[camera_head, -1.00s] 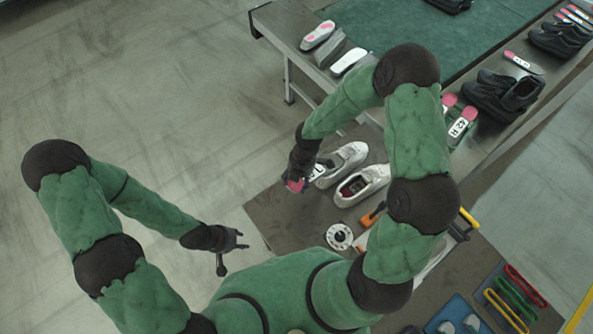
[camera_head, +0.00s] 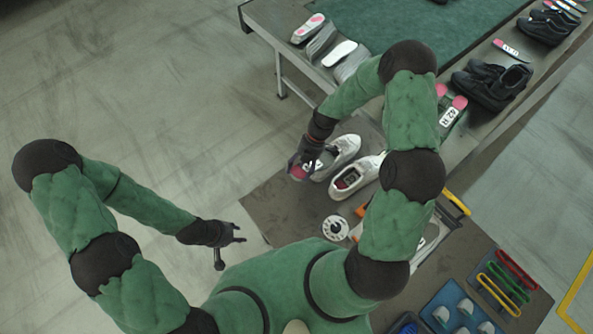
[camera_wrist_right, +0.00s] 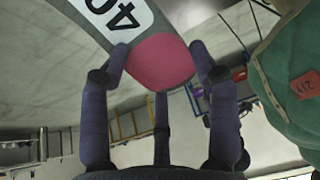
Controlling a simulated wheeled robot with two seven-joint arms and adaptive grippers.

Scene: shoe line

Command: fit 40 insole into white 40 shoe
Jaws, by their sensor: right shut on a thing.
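A pair of white shoes stands on the brown table: the farther shoe (camera_head: 347,146) and the nearer shoe (camera_head: 368,169), which shows a dark and red inside. My right gripper (camera_head: 300,168) is at the left end of the farther shoe; whether it touches cannot be told. It is shut on an insole (camera_wrist_right: 163,60) with a pink end and a white "40" label, seen in the right wrist view. In the head view only its pink end (camera_head: 297,173) shows clearly. My left gripper (camera_head: 238,236) is empty, off the table's left side, its fingers apart.
A white reel (camera_head: 335,228) and an orange item lie on the brown table (camera_head: 262,200) near my right arm. Black shoes (camera_head: 490,85) and insoles labelled 42 (camera_head: 447,117) are on the right bench. More soles (camera_head: 309,27) lie on the bench at the back. Trays with coloured handles (camera_head: 505,285) are at lower right.

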